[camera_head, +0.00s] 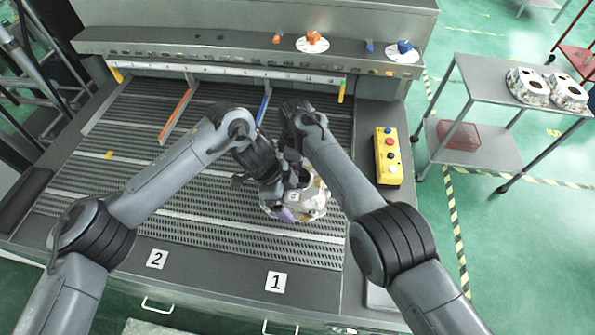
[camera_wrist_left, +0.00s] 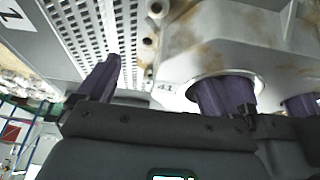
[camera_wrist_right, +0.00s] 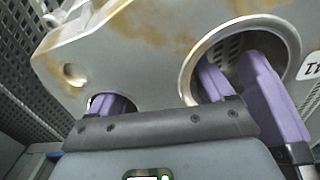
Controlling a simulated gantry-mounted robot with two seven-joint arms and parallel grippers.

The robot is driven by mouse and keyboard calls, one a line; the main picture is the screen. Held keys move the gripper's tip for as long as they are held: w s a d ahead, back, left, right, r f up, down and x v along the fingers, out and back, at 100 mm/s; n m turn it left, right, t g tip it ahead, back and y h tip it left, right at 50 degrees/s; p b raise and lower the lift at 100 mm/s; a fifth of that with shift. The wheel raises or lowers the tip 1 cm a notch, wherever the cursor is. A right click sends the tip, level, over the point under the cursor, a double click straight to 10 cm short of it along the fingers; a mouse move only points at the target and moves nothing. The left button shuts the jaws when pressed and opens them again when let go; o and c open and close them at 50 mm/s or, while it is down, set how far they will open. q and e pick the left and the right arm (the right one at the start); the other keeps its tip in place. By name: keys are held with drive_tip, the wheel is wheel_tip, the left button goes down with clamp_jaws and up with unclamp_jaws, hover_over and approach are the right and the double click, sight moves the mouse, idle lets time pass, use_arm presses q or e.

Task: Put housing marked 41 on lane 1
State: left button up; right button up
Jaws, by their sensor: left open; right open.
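The light grey cast housing (camera_head: 312,203), with brown stains, sits on the slatted bed of lane 1, partly hidden by my grippers. Contact cannot be told. The number 1 plate (camera_head: 276,281) marks the front of this lane.
Lane 2 (camera_head: 110,185), left of the blue divider (camera_head: 263,105), is empty. A yellow button box (camera_head: 388,157) stands right of the lanes. A side table (camera_head: 480,75) holds two more castings (camera_head: 527,86). Both my arms crowd the space above lane 1.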

use_arm(q)
drive_tip(key=v, duration=0.8)
drive_tip(key=shift+r, duration=0.25)
use_arm(e)
drive_tip(key=shift+r, duration=0.2)
wheel_tip(320, 180, up, 12)
drive_tip(key=shift+f, duration=0.2)
